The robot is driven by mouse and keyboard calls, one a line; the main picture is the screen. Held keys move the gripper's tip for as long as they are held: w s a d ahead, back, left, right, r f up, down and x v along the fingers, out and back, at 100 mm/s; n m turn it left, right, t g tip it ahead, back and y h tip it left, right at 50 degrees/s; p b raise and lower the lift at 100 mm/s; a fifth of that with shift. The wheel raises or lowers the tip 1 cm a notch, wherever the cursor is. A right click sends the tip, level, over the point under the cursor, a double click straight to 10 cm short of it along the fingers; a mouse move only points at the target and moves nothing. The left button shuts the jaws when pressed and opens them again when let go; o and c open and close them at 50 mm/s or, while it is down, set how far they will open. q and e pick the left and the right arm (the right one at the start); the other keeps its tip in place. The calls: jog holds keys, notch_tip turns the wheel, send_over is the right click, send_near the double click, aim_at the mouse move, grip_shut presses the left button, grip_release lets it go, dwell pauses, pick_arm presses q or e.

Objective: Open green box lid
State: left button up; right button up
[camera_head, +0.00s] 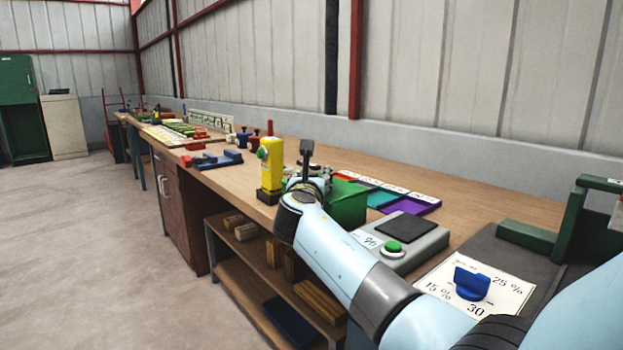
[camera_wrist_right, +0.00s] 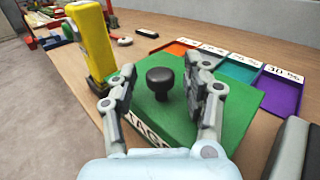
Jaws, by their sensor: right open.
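The green box (camera_head: 347,205) stands on the workbench, partly hidden behind my right arm in the head view. In the right wrist view its flat green lid (camera_wrist_right: 225,100) lies on top, with a round black knob (camera_wrist_right: 160,78) in the middle. Part of a white label with dark letters shows at its near side. My right gripper (camera_wrist_right: 160,84) is open, with one finger left and one right of the knob. Both fingers look apart from the knob; the height between them and the lid is hard to tell. My left gripper is not in view.
A yellow device (camera_head: 270,168) with a green button stands close left of the box. Coloured trays (camera_wrist_right: 240,70) lie behind and right of it. A grey device (camera_head: 410,240) with a green button and a panel with a blue knob (camera_head: 471,282) are nearer right.

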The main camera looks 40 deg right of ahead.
grip_shut()
dwell(0.4)
